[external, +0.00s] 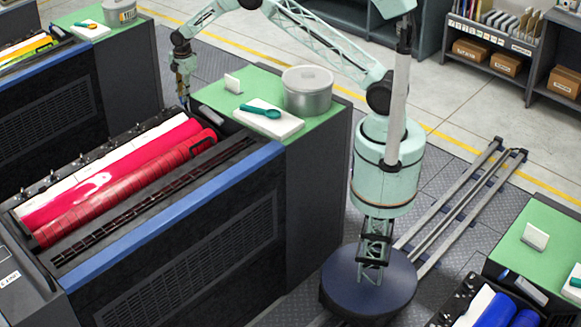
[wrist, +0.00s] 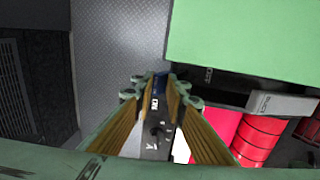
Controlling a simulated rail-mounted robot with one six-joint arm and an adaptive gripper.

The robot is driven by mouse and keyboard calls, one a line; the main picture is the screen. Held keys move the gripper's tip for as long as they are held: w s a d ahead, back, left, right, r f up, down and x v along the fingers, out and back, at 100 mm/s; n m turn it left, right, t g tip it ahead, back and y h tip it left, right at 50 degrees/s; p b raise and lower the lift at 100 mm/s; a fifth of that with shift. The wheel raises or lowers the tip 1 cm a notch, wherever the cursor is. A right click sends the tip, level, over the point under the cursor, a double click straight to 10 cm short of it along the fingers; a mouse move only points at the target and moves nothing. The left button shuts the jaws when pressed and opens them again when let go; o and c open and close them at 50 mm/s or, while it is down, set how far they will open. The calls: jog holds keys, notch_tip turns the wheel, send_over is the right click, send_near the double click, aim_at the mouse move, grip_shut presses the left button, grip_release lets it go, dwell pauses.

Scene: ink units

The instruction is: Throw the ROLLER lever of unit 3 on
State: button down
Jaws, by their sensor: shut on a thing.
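The ink unit with magenta-red rollers (external: 130,175) fills the left and middle of the external view. My gripper (external: 184,97) points down at its far end, beside the green top. In the wrist view, my gripper (wrist: 160,88) has its fingertips close together around a small dark-blue lever handle (wrist: 160,80). The dark plate (wrist: 152,148) below it carries white lettering, with ON legible near the fingertips. The fingers hide most of the lever. I cannot read a unit number or the name ROLLER.
The green top (external: 240,95) bears a grey pot (external: 307,90), a white pad (external: 268,122) with a teal spoon, and a small white card. In the wrist view, a labelled grey part (wrist: 280,103) sits right of my fingers. Grey floor (wrist: 118,45) is clear on the left.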

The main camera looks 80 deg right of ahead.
jog(key=shift+w+d+f, duration=0.2)
jog(key=shift+w+f, duration=0.05)
jog(key=c, duration=3.1)
grip_release()
jog(key=shift+o, duration=0.2)
jog(key=shift+f, duration=0.15)
jog(key=shift+r, duration=0.2)
jog(key=shift+w+r, duration=0.1)
jog(key=shift+r, duration=0.35)
notch_tip(320, 180, up, 11)
jog(key=s, duration=0.1)
jog(key=shift+s+a, duration=0.3)
jog(key=shift+a, duration=0.15)
jog(key=shift+r, duration=0.15)
